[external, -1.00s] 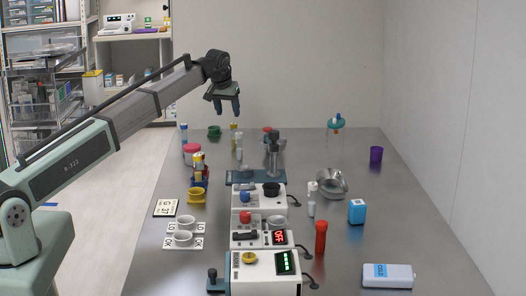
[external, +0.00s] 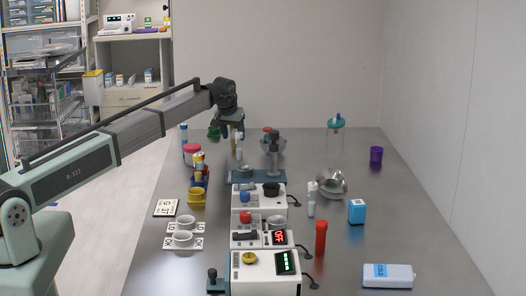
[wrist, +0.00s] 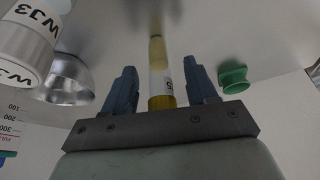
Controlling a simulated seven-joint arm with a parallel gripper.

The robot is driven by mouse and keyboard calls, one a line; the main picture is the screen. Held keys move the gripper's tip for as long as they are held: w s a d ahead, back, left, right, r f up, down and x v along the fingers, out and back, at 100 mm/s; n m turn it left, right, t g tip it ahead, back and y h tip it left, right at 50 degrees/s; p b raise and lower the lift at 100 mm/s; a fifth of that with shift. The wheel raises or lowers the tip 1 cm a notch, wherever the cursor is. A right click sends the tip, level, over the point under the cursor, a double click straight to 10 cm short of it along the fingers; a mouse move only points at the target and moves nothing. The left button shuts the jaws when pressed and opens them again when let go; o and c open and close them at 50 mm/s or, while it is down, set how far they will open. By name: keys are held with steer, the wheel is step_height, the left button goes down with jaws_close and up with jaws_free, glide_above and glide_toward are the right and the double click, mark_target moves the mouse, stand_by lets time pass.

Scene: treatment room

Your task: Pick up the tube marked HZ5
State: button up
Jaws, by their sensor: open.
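A slim tube with a yellow end and a white label (wrist: 158,84) stands between the two fingers of my gripper (wrist: 162,72) in the wrist view. Only the end of its label shows, and it looks like a 5; the rest is turned away. The fingers are open, one on each side of the tube, with a visible gap to it. In the external view my gripper (external: 232,131) is at the far left part of the table, and its fingers largely hide the yellow tube (external: 233,143).
A white-labelled tube marked WJ3 (wrist: 22,48) is close on the left in the wrist view, with a metal bowl (wrist: 68,82) behind it. A green cup (wrist: 233,76) is on the right. Several devices (external: 260,215) fill the table's middle; its right side is more open.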

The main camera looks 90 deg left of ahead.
steer(key=shift+x, duration=0.85)
steer(key=shift+c, duration=0.4)
steer(key=c, duration=0.9)
